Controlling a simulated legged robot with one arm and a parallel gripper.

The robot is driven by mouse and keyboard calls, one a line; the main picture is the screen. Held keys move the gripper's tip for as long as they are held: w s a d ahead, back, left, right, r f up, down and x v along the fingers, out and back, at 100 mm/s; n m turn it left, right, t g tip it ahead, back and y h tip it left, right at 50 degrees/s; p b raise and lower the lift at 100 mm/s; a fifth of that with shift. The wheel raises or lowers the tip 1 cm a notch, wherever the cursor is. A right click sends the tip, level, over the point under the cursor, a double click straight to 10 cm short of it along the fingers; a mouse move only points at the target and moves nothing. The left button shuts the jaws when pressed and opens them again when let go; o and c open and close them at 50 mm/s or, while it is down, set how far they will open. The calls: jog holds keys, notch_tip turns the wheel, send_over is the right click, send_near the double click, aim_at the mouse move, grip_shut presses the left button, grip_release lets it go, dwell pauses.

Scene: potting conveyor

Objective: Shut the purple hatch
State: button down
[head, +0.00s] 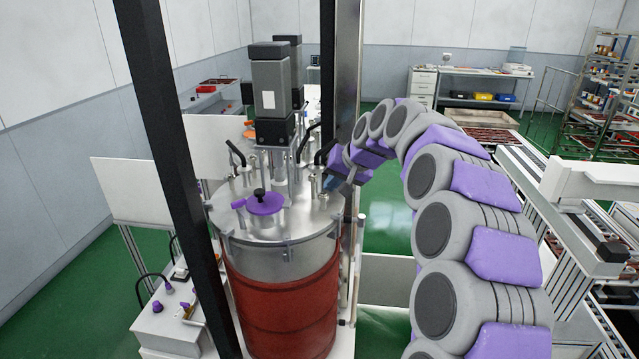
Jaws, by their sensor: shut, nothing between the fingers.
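The purple hatch (265,203) is a small round disc with a black knob on top. It sits on the front part of the metal lid (285,226) of a red drum (285,300). It looks about level with the lid; whether it is fully seated cannot be told. My arm curves in from the right, and my gripper (332,182) is over the right edge of the lid, to the right of the hatch and apart from it. The gripper is small in view and partly covered by my arm; it is shut and empty.
A dark motor (271,90) stands on the lid behind the hatch. Black upright posts (177,130) frame the drum. Metal fittings stand around the lid. A white control box (170,318) is at lower left, and a conveyor frame (560,215) at right.

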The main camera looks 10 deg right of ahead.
jog(key=v, duration=1)
jog(key=s+a+f+n+g+h+b, duration=0.1)
jog(key=s+a+f+g+b, duration=0.1)
jog(key=s+a+f+b, duration=0.5)
jog(key=s+a+f+n+g+b, duration=0.1)
jog(key=s+a+f+g+b, duration=0.15)
jog(key=s+f, duration=0.75)
jog(key=s+d+f+g+h+b, duration=0.1)
jog(key=s+f+g, duration=0.1)
jog(key=s+f, duration=0.7)
jog(key=s+d+f+g+h+b, duration=0.2)
jog(key=s+f, duration=0.7)
jog(key=s, duration=1)
jog(key=shift+s+d+f+n, duration=0.2)
jog(key=shift+d+n, duration=0.05)
jog(key=shift+n, duration=0.05)
jog(key=c, duration=1.9)
grip_release()
jog(key=shift+a, duration=0.1)
